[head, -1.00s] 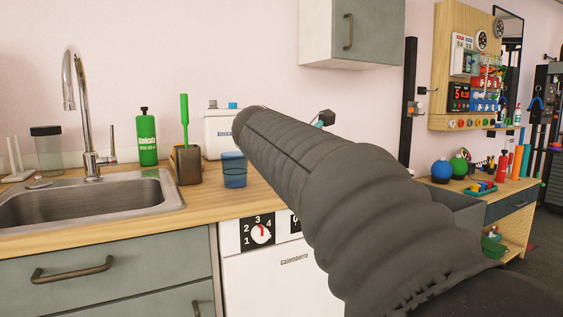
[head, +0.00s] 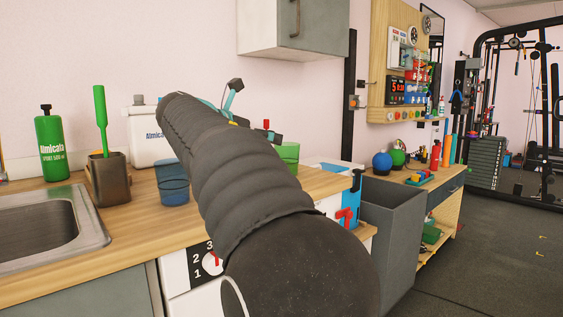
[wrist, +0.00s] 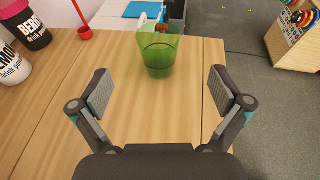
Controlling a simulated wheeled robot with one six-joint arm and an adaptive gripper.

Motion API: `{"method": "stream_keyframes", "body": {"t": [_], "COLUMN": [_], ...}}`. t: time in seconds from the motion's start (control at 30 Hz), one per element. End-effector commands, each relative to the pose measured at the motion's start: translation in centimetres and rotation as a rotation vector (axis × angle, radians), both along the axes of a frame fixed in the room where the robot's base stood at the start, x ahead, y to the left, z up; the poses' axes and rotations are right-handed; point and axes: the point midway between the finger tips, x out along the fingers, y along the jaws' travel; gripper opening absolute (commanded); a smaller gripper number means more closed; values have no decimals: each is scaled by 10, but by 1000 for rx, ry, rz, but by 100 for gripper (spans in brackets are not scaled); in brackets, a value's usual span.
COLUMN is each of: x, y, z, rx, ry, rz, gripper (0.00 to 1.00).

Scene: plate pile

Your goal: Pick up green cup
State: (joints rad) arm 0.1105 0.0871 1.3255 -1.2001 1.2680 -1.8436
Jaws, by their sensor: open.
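The green cup (wrist: 159,56) is translucent and stands upright on the wooden counter (wrist: 130,128) in the wrist view, near the counter's right end. In the head view the green cup (head: 289,156) shows just right of my arm, partly hidden by it. My gripper (wrist: 162,88) is open and empty, its two fingers spread wide. The cup lies ahead of the fingertips, roughly centred between them and apart from them. In the head view my arm hides most of the gripper.
A blue cup (head: 173,184), a dark brush holder (head: 108,180) and a green bottle (head: 52,146) stand left of my arm. In the wrist view, labelled bottles (wrist: 24,26) and a red object (wrist: 85,33) stand at the left. The counter between my fingers and the cup is clear.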

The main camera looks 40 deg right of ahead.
Motion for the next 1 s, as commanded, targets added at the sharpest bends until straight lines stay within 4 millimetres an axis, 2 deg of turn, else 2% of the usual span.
{"method": "stream_keyframes", "body": {"t": [0.3, 0.67, 1.0], "x": [18, 23, 31], "y": [-44, -65, -105], "z": [-18, -26, -41], "rx": [2, 1, 2], "ry": [2, 1, 0], "rz": [13, 13, 9], "gripper": [100, 100, 100]}}
